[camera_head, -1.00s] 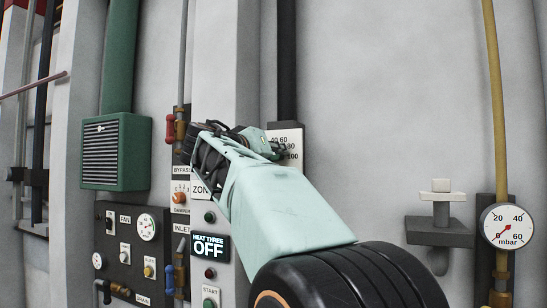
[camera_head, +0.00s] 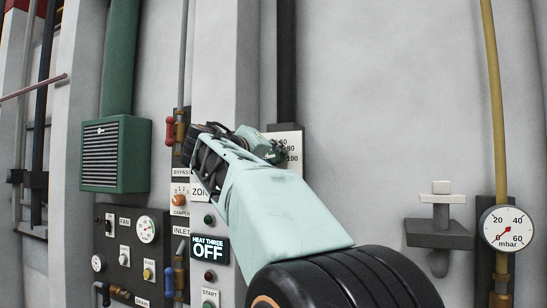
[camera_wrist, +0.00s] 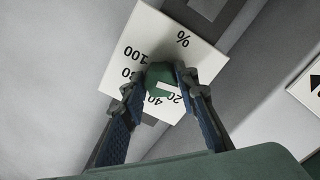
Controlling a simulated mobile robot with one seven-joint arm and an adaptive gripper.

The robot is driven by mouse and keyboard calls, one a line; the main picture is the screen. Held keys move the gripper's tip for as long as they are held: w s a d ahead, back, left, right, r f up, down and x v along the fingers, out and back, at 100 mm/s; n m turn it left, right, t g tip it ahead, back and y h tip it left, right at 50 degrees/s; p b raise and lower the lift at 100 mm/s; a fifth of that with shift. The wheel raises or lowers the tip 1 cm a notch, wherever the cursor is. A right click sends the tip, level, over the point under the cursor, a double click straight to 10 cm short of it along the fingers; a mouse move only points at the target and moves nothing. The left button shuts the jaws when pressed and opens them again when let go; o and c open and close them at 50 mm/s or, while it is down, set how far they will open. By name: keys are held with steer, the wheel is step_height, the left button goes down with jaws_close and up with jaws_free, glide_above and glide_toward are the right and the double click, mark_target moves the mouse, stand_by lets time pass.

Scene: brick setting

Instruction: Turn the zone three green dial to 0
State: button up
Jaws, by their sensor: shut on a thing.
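The green dial (camera_wrist: 157,76) sits on a white percent scale plate (camera_wrist: 150,30) in the wrist view. My gripper (camera_wrist: 160,82) is shut on the dial, with one finger on each side of it. A white pointer mark on the dial lies toward the right finger, near the 20. The 100, the 40 and part of the 20 can be read; the 0 cannot be seen. In the head view my gripper (camera_head: 278,153) is at the scale plate (camera_head: 287,132) and hides the dial. A label reading "ZON" (camera_head: 199,192) is partly covered by my arm.
Left of my arm a display (camera_head: 208,249) reads HEAT THREE OFF, beside a dark fan panel (camera_head: 128,225) and valves. A green vented box (camera_head: 117,150) hangs further left. A shelf bracket (camera_head: 440,233) and mbar gauge (camera_head: 508,227) are at the right.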

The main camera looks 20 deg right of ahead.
steer(key=o, duration=1.1)
steer(key=v, duration=1.2)
